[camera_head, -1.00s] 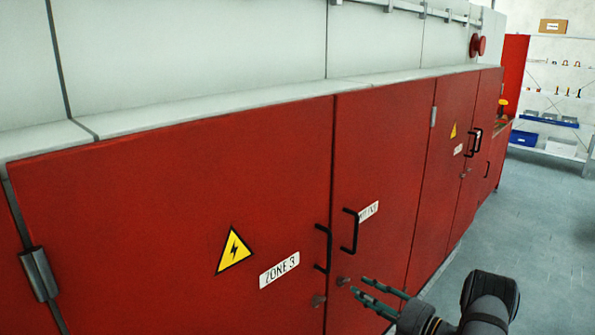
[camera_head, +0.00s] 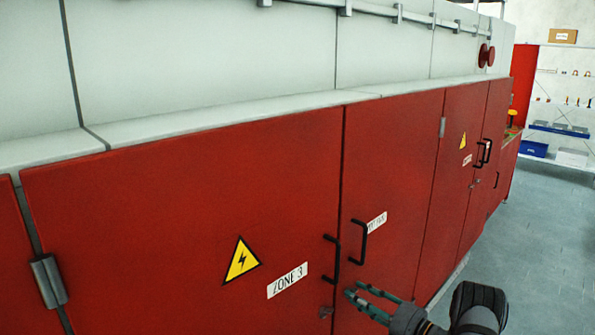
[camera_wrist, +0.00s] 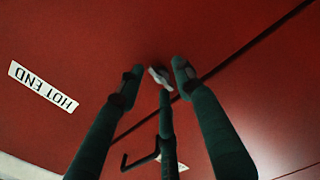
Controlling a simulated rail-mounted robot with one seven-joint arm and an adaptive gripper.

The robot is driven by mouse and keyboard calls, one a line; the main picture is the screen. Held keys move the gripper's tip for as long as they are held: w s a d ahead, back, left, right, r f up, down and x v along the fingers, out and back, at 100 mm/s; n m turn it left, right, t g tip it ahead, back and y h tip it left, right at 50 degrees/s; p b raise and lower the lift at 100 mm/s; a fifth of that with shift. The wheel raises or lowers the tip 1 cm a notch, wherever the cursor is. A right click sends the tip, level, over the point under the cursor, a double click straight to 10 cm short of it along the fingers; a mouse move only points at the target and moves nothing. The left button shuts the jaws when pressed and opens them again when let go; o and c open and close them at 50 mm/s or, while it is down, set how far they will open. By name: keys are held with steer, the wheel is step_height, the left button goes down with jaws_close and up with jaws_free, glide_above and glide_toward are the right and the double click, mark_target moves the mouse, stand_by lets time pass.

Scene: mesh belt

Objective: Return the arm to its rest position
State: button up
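My gripper (camera_head: 356,293) is low in the head view, in front of the red cabinet doors and just below the black handle (camera_head: 358,242) of the right door. The wrist view shows red door surface beyond the fingertips and a "HOT END" label (camera_wrist: 43,86) at left. A black handle (camera_wrist: 139,162) shows there behind the fingers. I cannot tell the exact gap between fingertips and door.
Open floor (camera_head: 545,235) lies at right, with a shelf rack (camera_head: 560,130) at the back.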

steer(key=v, duration=1.1)
steer(key=w+a+n, duration=0.2)
steer(key=w+a, duration=0.6)
steer(key=shift+w+n, duration=0.2)
steer(key=shift+n, duration=0.1)
steer(key=shift+a+r, duration=0.1)
steer(key=shift+r, duration=0.05)
